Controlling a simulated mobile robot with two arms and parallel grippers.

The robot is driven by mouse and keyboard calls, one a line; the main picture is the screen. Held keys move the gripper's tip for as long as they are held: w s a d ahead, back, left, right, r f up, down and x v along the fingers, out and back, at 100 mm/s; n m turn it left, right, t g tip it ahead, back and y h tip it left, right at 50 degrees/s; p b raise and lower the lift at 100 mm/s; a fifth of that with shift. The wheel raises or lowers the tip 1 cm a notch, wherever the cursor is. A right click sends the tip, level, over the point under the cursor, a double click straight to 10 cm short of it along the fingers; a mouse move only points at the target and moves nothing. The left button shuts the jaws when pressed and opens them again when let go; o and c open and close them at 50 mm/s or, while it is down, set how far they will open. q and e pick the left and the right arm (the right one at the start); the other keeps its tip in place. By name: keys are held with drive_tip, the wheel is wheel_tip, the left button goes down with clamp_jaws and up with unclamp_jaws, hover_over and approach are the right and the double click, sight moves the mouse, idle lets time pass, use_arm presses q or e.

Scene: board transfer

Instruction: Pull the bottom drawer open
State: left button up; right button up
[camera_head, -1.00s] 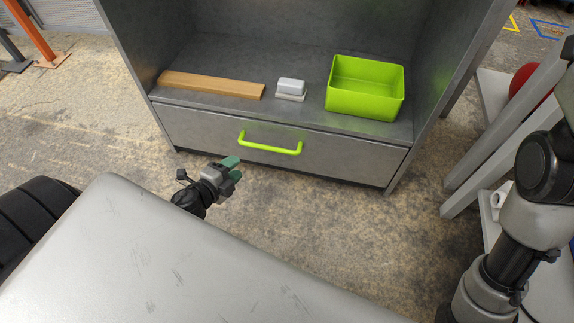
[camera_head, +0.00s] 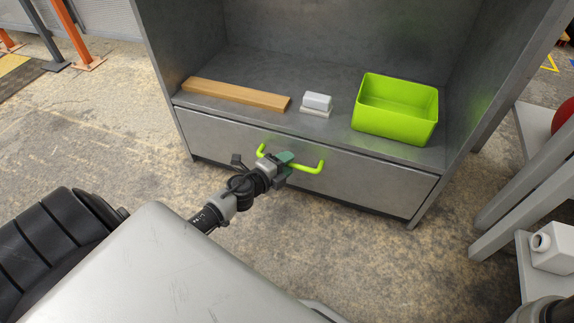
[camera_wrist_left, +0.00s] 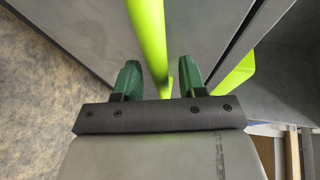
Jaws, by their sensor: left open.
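The bottom drawer (camera_head: 375,182) is a grey metal front low in the cabinet, and it looks closed. Its handle (camera_head: 310,167) is a lime-green bar; the left gripper hides its middle in the head view. In the left wrist view the handle (camera_wrist_left: 150,45) runs between the fingers. My left gripper (camera_head: 286,164) has green fingertips and is at the handle. In the left wrist view the left gripper (camera_wrist_left: 162,82) is open, one finger on each side of the bar. My right gripper is out of view.
On the shelf above the drawer are a wooden board (camera_head: 236,95), a small white-and-grey block (camera_head: 317,103) and a green bin (camera_head: 395,125). A grey-framed rack (camera_head: 520,175) stands at the right. The floor before the drawer's right part is clear.

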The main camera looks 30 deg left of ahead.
use_arm(q)
drive_tip(key=shift+w, duration=0.35)
drive_tip(key=shift+d, duration=0.1)
clamp_jaws()
drive_tip(key=shift+s+f, duration=0.15)
